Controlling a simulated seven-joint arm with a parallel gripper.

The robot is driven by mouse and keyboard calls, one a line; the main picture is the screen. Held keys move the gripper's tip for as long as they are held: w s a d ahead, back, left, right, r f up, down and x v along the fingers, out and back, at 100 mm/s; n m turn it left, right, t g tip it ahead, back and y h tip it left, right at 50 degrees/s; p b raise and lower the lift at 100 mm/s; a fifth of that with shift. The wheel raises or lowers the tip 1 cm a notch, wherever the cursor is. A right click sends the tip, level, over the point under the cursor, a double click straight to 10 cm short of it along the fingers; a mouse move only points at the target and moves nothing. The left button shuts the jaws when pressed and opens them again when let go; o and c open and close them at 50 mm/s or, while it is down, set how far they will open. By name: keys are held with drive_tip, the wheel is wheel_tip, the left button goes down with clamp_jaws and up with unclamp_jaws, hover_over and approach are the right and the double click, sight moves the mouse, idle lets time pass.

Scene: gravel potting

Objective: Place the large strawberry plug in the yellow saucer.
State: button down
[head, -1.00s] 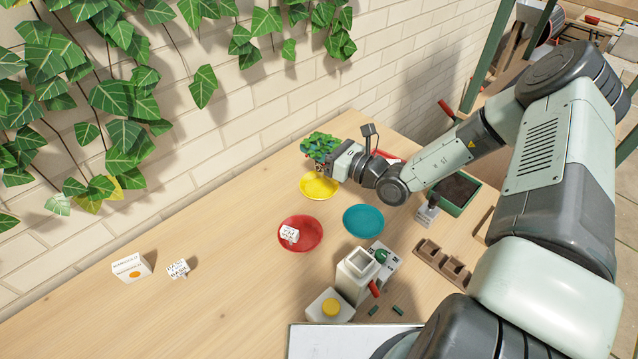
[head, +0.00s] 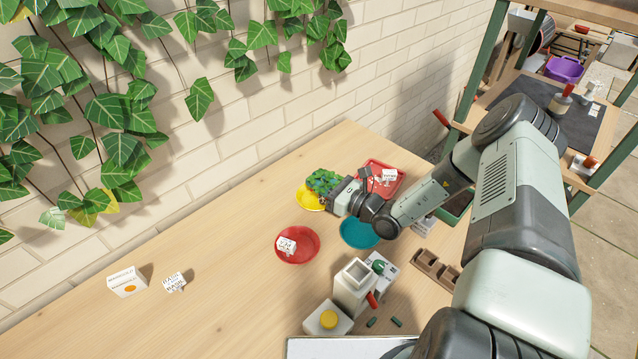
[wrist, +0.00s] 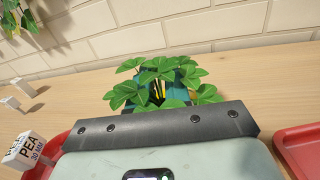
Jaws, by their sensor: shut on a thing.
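The strawberry plug (head: 322,181) is a clump of green leaves at my gripper's tip in the head view. Its leaves also show ahead of the gripper in the wrist view (wrist: 205,92). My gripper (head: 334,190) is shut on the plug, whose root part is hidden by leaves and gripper. The yellow saucer (head: 305,203) lies under the plug, partly covered by leaves and gripper. I cannot tell whether the plug touches the saucer.
A red saucer (head: 305,256) with a white label block (head: 286,246) and a teal saucer (head: 352,238) lie nearer. A red tray (head: 398,184) with white labels stands right of the gripper. A brick wall (head: 240,140) runs behind. The table's left part is mostly clear.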

drive_tip(key=shift+f, duration=0.35)
drive_tip(key=shift+f, duration=0.15)
drive_tip(key=c, duration=0.9)
unclamp_jaws()
drive_tip(key=shift+f, duration=0.1)
drive_tip(key=shift+r, duration=0.35)
drive_tip(key=v, duration=1.2)
drive_tip(key=shift+f, duration=0.1)
